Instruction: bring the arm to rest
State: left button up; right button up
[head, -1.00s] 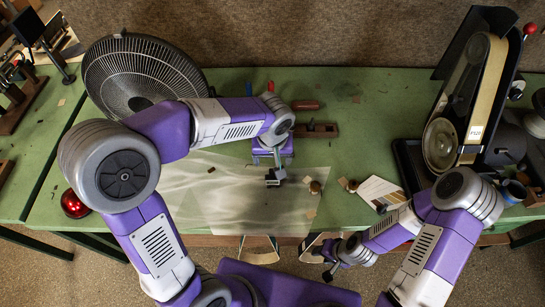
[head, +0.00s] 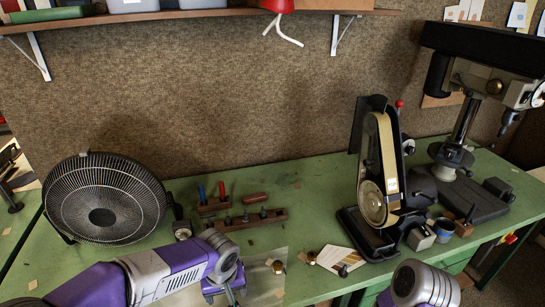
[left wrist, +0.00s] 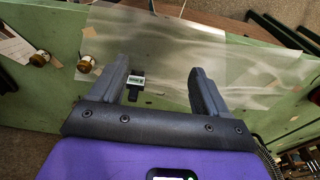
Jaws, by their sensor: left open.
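My left arm reaches in from the lower left in the head view, its wrist end low over the green workbench (head: 180,268). My left gripper (left wrist: 163,82) is open in the left wrist view, with nothing held between its fingers. A small dark device with a pale display (left wrist: 135,82) lies beyond and below the fingers, near the left one. Only an elbow part of my right arm shows at the bottom right of the head view; its gripper is out of view.
A fan (head: 105,205) stands left and a belt sander (head: 375,190) right of centre. A drill press (head: 462,130) is at the far right. Tool racks (head: 245,220) lie mid-bench. A translucent sheet (left wrist: 235,62) covers bench.

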pick_arm(q)
notch_tip(320, 180, down, 12)
jog(key=d+m+g+h, duration=0.1)
jog(key=d+h, duration=0.1)
jog(key=s+f+h, duration=0.1)
jog(key=s+f, duration=0.5)
jog(key=f, duration=0.4)
jog(key=s+f+h+b, duration=0.1)
jog(key=s+f, duration=0.6)
jog(key=f, duration=0.2)
jog(key=shift+s+a+f+h, duration=0.15)
jog(key=shift+s+f+h, duration=0.15)
jog(key=shift+f, duration=0.1)
pick_arm(e)
jog(key=shift+w+f, duration=0.2)
jog(key=shift+f, duration=0.45)
